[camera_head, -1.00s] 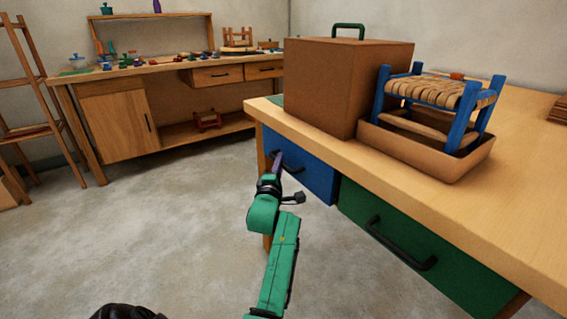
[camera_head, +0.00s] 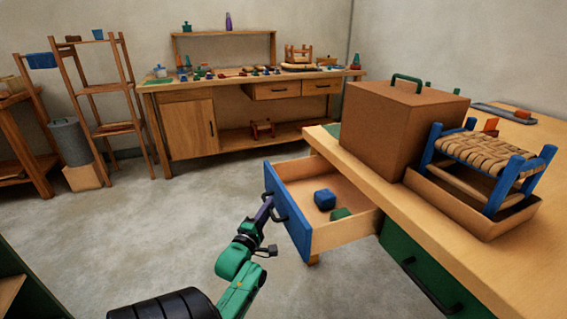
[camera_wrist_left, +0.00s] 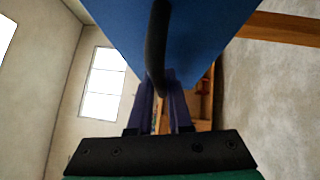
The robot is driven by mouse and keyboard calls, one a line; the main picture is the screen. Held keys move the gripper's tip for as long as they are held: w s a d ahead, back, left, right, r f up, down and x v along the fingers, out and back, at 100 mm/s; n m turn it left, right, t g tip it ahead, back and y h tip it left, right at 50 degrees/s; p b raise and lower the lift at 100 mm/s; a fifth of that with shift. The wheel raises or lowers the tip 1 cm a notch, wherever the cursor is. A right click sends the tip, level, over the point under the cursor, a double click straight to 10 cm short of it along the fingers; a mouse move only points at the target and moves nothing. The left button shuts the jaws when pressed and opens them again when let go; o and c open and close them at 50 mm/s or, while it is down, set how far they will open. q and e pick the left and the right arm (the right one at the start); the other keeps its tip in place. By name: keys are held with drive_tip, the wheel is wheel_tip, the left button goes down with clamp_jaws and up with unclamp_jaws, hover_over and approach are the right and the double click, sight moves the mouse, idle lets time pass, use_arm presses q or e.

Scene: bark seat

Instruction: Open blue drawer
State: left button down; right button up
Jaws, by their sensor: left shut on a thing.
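The blue drawer (camera_head: 336,238) stands pulled out from the wooden workbench in the head view. A blue block (camera_head: 324,200) and a green block (camera_head: 341,214) lie inside it. My left gripper (camera_head: 267,204) is shut on the drawer's black handle (camera_head: 277,208). In the left wrist view, the purple fingers (camera_wrist_left: 160,100) are on either side of the black handle (camera_wrist_left: 157,45), below the blue drawer front (camera_wrist_left: 195,40). My right gripper is not in view.
The workbench (camera_head: 465,255) carries a brown box (camera_head: 395,125) and a tray (camera_head: 470,215) with a blue woven stool (camera_head: 490,155). A closed green drawer (camera_head: 425,275) is beside the blue one. The floor (camera_head: 130,230) left of the drawer is clear.

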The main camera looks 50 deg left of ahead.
use_arm(q)
drive_tip(key=shift+s+a, duration=0.2)
drive_tip(key=shift+s, duration=0.45)
drive_tip(key=shift+s+a, duration=0.2)
drive_tip(key=shift+s, duration=0.4)
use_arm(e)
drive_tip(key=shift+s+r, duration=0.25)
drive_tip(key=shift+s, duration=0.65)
use_arm(q)
drive_tip(key=c, duration=0.8)
unclamp_jaws()
drive_tip(key=shift+c, duration=0.2)
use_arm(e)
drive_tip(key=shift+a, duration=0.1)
use_arm(q)
drive_tip(key=p+v, duration=0.1)
drive_tip(key=v, duration=1.3)
drive_tip(key=shift+s, duration=0.25)
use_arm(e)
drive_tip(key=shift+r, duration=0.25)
use_arm(q)
drive_tip(key=shift+d, duration=0.1)
